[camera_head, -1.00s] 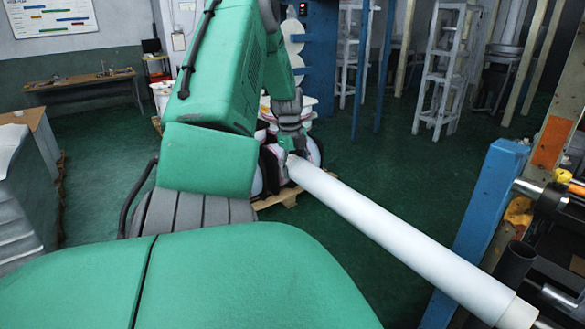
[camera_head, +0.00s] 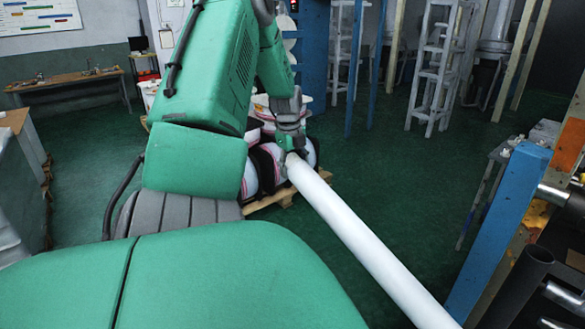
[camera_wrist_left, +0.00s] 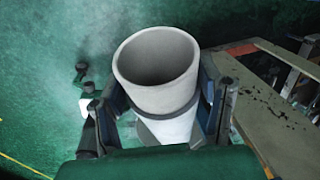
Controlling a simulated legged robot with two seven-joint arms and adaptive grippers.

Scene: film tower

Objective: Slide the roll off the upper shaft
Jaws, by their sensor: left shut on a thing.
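The white roll (camera_head: 355,235) is a long tube. It runs from my left gripper (camera_head: 291,154) down to the right and leaves the picture at the bottom edge, so its lower end is hidden. My left gripper is shut on the roll near its far end. In the left wrist view the roll (camera_wrist_left: 157,75) shows its open, hollow end between the two fingers. Metal shafts stick out of the machine at the right, one higher (camera_head: 560,195) and one lower (camera_head: 565,296). I cannot tell which one is the upper shaft of the task. My right gripper is not in view.
A blue machine post (camera_head: 505,225) and a dark cylinder (camera_head: 518,280) stand right of the roll. Wrapped rolls lie on a pallet (camera_head: 285,193) behind my gripper. White ladder-like stands (camera_head: 435,75) are farther back. The green floor between is clear.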

